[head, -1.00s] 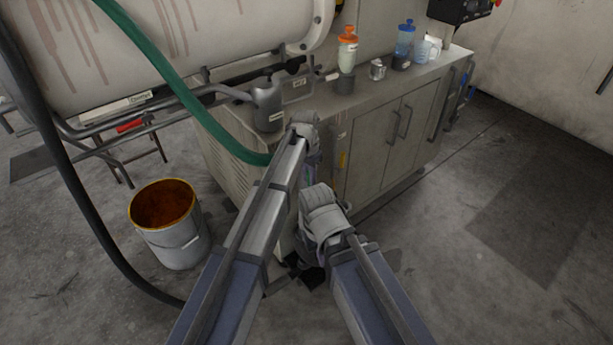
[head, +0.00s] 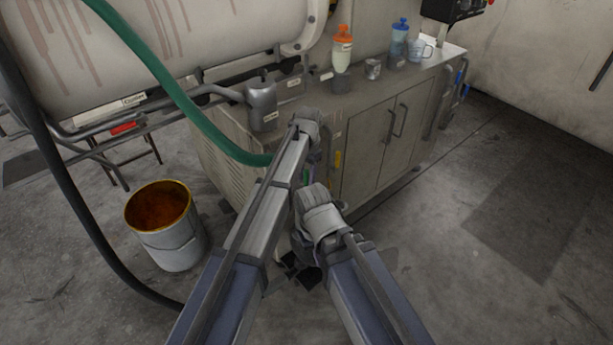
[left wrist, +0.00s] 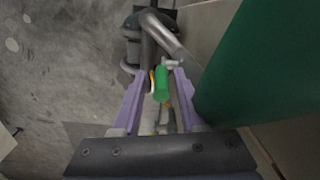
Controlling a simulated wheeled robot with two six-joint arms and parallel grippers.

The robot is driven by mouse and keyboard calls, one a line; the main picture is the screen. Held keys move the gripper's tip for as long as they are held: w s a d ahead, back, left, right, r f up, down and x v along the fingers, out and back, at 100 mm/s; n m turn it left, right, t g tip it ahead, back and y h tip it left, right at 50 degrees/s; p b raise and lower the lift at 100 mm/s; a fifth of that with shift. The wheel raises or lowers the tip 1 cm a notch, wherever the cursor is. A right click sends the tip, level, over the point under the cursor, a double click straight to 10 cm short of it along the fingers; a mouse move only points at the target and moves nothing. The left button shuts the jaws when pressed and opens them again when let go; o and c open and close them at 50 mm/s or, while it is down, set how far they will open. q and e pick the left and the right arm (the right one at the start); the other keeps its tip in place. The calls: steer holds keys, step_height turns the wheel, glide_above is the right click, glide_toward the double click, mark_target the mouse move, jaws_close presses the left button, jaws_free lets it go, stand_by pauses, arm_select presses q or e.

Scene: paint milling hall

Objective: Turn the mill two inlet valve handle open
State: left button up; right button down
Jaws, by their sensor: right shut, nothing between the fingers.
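In the left wrist view a green handle (left wrist: 162,85) sits on a metal pipe fitting. The two purple fingers of my left gripper (left wrist: 158,88) stand open on either side of it, with gaps visible. In the head view my left gripper (head: 309,167) points down at the cabinet's near corner, and a bit of green shows by its fingers. I cannot read a label saying which mill this handle serves. My right gripper (head: 302,258) is lower and nearer, mostly hidden behind its own wrist; it is shut and empty, away from the handle.
A grey cabinet (head: 375,150) carries a metal jug (head: 262,106), an orange-capped bottle (head: 342,50) and other vessels. A green hose (head: 165,80) passes close to my left arm. A bucket (head: 170,240) stands left. Floor is clear at right.

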arm_select(q)
steer(key=shift+o, duration=0.4)
steer(key=shift+r, duration=0.15)
step_height(320, 180, up, 8)
steer(key=p, duration=0.8)
steer(key=shift+f, duration=0.2)
